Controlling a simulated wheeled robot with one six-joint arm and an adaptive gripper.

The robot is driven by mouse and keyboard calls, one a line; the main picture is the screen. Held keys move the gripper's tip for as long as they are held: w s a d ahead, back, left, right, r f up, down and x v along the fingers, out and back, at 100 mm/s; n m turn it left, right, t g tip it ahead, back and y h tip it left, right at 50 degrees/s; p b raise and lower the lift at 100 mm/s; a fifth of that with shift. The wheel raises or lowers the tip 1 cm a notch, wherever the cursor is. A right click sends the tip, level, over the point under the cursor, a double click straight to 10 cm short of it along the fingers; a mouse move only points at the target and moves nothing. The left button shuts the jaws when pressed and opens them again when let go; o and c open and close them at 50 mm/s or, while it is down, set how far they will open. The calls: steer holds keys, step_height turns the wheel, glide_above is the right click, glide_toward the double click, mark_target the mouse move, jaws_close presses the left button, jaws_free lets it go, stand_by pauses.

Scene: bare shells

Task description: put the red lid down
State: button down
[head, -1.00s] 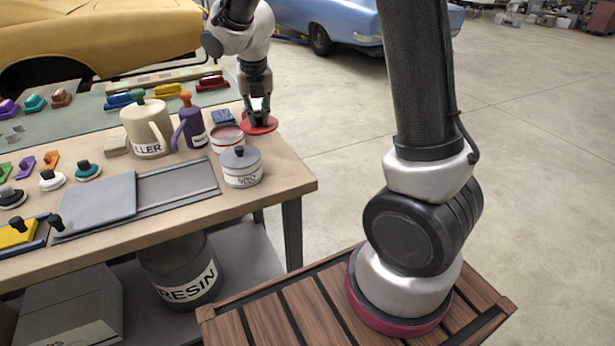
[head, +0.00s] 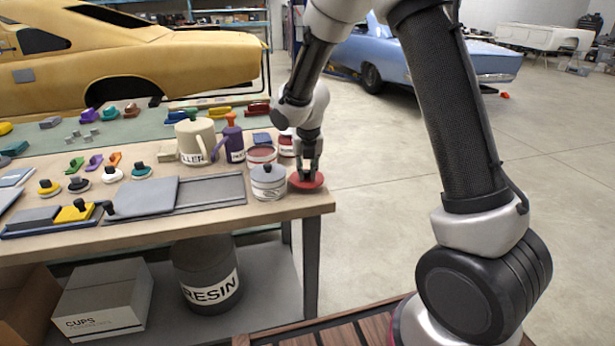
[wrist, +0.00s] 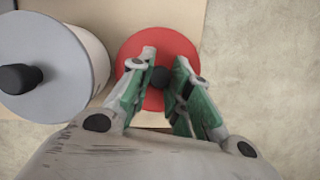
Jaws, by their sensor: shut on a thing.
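The red lid (head: 307,184) is a flat round disc at the right end of the workbench, just right of the grey-lidded tin (head: 268,183). In the wrist view the red lid (wrist: 160,45) has a small dark knob in its middle. My gripper (head: 308,172) points down over the lid. Its green-padded fingers (wrist: 163,76) are shut on the knob in the wrist view.
The grey-lidded tin (wrist: 52,65) stands close left of the lid. A red-topped tin (head: 262,155), another red tin (head: 287,147), a purple jug (head: 231,146) and a cream jug (head: 196,145) stand behind. A grey board (head: 142,197) lies left. Open floor is to the right.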

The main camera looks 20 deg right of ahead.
steer(key=shift+f, duration=1.1)
steer(key=c, duration=1.3)
jaws_free()
steer(key=shift+f, duration=0.1)
